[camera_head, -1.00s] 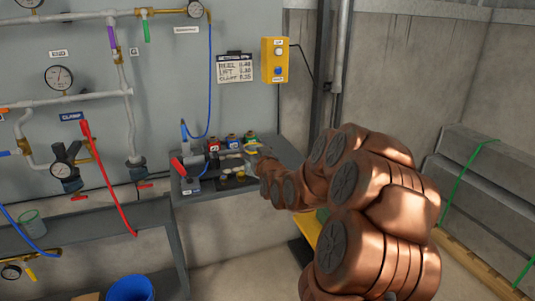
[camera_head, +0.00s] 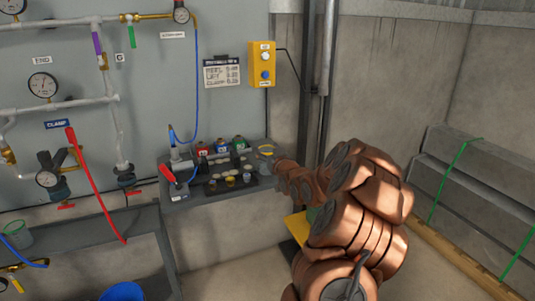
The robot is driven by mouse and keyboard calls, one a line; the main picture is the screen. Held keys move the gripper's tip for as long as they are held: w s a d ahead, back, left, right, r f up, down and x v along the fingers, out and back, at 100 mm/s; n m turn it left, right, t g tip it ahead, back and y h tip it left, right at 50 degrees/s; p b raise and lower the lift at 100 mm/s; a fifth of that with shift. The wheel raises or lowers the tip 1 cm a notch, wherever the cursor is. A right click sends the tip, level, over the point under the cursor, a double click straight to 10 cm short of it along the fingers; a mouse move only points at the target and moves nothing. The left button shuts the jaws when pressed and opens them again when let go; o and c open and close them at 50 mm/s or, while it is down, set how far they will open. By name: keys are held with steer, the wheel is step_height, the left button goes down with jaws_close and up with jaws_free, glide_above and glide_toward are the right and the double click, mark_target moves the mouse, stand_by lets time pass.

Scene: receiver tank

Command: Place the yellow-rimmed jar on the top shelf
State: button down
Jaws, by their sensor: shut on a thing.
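A small jar with a yellow rim (camera_head: 265,148) is at the right end of the small grey bench against the wall. My gripper (camera_head: 268,157) is at the end of my copper-coloured arm and is shut on this jar. The fingers are tiny in the view and partly hidden by the arm, so I cannot tell whether the jar touches the bench. I cannot pick out which surface is the top shelf.
Jars with red (camera_head: 202,150), blue (camera_head: 221,147) and green (camera_head: 239,143) tops stand at the bench's back. A dark tray (camera_head: 212,187) with small round pieces is in front. A red-handled clamp (camera_head: 168,174) is at left. A longer grey shelf (camera_head: 90,229) lies further left.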

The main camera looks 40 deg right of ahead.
steer(key=shift+f, duration=0.5)
steer(key=shift+f, duration=0.1)
steer(key=shift+c, duration=1.1)
jaws_free()
steer(key=shift+s, duration=0.15)
steer(key=v, duration=1.1)
steer(key=shift+s+a+b, duration=0.25)
steer(key=shift+s+b, duration=0.1)
steer(key=shift+b, duration=0.1)
